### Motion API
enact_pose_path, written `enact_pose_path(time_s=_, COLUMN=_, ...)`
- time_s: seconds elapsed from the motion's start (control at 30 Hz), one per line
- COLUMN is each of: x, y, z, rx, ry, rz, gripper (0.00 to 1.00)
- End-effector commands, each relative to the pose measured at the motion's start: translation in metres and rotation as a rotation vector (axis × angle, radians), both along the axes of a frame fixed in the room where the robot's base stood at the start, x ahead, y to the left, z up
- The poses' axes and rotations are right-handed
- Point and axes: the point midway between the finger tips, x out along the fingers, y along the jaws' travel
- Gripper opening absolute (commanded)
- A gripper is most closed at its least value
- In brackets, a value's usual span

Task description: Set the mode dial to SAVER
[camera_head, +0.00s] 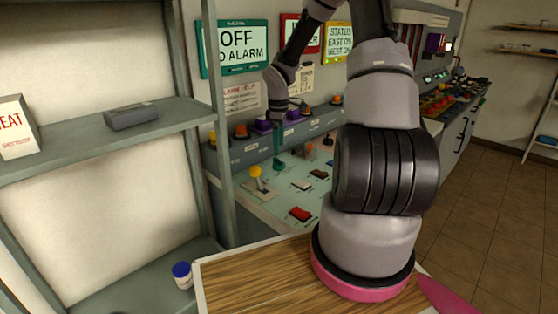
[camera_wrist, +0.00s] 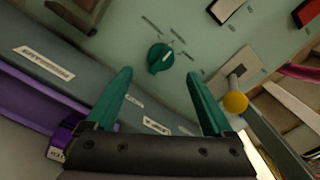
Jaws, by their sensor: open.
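The mode dial is a round green knob (camera_wrist: 160,58) on the pale green panel (camera_wrist: 130,30) in the wrist view. Short dark marks surround it, and a light pointer line shows on it; the lettering is too small to read. My gripper (camera_wrist: 158,88) is open, with its two green fingers apart. The knob appears just beyond the fingertips, between their lines and nearer the left finger, with nothing held. In the head view my gripper (camera_head: 279,145) hangs over the back of the sloping panel, and a small green knob (camera_head: 279,164) shows just below it.
A yellow-balled lever (camera_wrist: 235,102) stands right of the dial; it also shows in the head view (camera_head: 255,171). Rocker switches, one red (camera_head: 300,214), sit on the panel. A purple part (camera_wrist: 65,138) and labelled ledge lie beside my gripper. A shelf post (camera_head: 215,100) stands left.

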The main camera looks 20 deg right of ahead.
Motion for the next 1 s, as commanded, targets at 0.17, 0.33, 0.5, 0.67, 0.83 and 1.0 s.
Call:
enact_pose_path(time_s=0.17, x=-0.001, y=0.001, z=-0.036, rx=0.001, ry=0.003, rz=0.001, gripper=0.86)
enact_pose_path(time_s=0.33, x=-0.001, y=0.000, z=-0.058, rx=0.000, ry=0.002, rz=-0.001, gripper=0.86)
enact_pose_path(time_s=0.5, x=0.000, y=0.001, z=-0.067, rx=0.001, ry=-0.001, rz=-0.002, gripper=0.86)
enact_pose_path(time_s=0.67, x=0.000, y=0.000, z=-0.068, rx=0.000, ry=-0.001, rz=-0.002, gripper=0.86)
enact_pose_path(time_s=0.83, x=0.000, y=0.000, z=-0.067, rx=-0.001, ry=-0.001, rz=-0.002, gripper=0.60)
enact_pose_path(time_s=1.0, x=0.000, y=0.000, z=-0.067, rx=-0.001, ry=-0.001, rz=-0.002, gripper=0.01)
